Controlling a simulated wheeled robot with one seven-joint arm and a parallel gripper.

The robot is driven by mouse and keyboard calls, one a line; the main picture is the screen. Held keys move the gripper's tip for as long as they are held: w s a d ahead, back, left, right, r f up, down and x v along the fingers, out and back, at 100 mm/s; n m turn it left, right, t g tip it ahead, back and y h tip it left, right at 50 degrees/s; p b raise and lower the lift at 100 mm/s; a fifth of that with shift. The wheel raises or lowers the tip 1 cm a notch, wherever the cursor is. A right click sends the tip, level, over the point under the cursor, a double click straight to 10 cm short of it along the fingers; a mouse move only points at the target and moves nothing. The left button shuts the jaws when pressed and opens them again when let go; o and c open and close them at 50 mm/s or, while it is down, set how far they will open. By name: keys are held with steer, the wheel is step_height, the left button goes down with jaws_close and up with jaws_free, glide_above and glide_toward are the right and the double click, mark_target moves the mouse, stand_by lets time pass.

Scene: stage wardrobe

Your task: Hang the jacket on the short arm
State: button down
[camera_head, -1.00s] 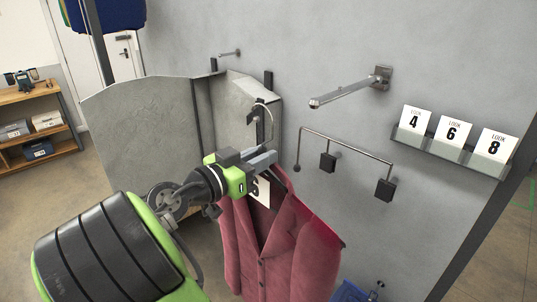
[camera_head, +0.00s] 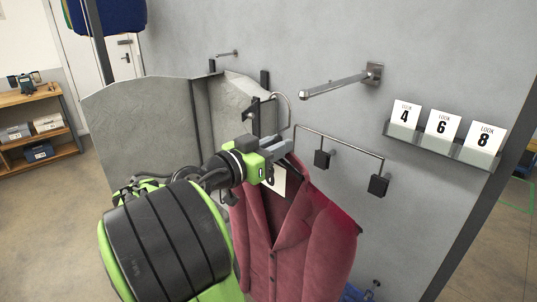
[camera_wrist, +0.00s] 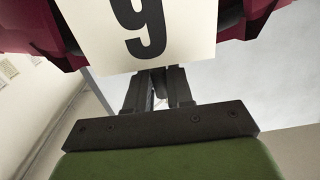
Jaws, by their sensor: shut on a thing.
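A dark red jacket (camera_head: 285,235) hangs upright from a hanger whose metal hook (camera_head: 287,100) rises above my gripper (camera_head: 280,150). My gripper is shut on the hanger just below the hook. A white card (camera_head: 274,180) hangs at the collar; in the wrist view the card (camera_wrist: 140,30) shows a digit that reads as 9 there. In the wrist view my gripper (camera_wrist: 160,88) has its fingers close together below the card. A smaller-looking wall arm (camera_head: 228,54) is farther left.
A ledge (camera_head: 440,148) holds LOOK cards 4, 6 and 8. A grey panel screen (camera_head: 140,125) stands left of my gripper. Shelves (camera_head: 40,100) stand far left.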

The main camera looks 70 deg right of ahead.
steer(key=p+x, duration=0.4)
steer(key=x, duration=0.6)
stand_by(0.5)
steer(key=shift+s+f, duration=0.1)
steer(key=c, duration=0.9)
jaws_free()
steer(key=shift+a+f, duration=0.1)
